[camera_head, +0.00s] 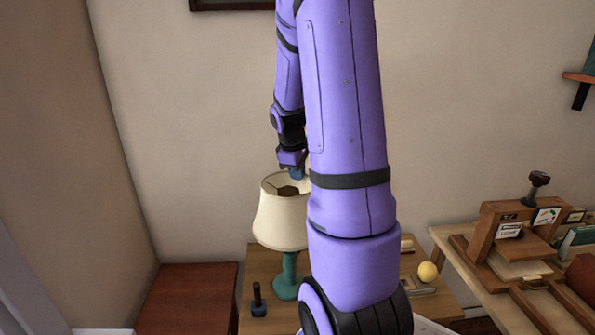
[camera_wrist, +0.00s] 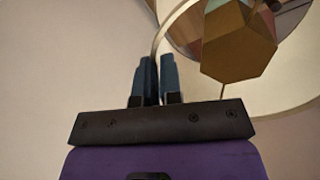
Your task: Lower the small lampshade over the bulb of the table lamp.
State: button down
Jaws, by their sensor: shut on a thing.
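The cream lampshade (camera_head: 279,222) is upright above the green lamp base (camera_head: 288,275), whose stem shows below the shade's lower rim. My gripper (camera_head: 297,173) is at the shade's top rim, on its right far side. In the wrist view the two blue fingers of my gripper (camera_wrist: 153,75) are shut on the rim of the shade (camera_wrist: 290,112). A brown faceted piece (camera_wrist: 238,42) shows inside the opening in the wrist view; I cannot tell whether it is the bulb. Whether the shade rests on the lamp is hidden.
The lamp stands on a wooden table (camera_head: 320,258). A small dark upright object (camera_head: 258,300) and a yellow ball (camera_head: 428,271) are on it. A red-brown cabinet (camera_head: 187,297) is at left. A wooden press (camera_head: 515,235) stands on the right table. My arm hides the table's middle.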

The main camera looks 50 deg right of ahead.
jog(key=a+x, duration=0.1)
jog(key=x, duration=0.6)
jog(key=shift+a+f, duration=0.2)
jog(key=shift+a, duration=0.15)
dwell(2.4)
jog(key=c, duration=1.2)
grip_release()
jog(key=shift+r, duration=0.1)
jog(key=v, duration=1)
jog(key=shift+a+r, duration=0.1)
jog(key=shift+r, duration=0.15)
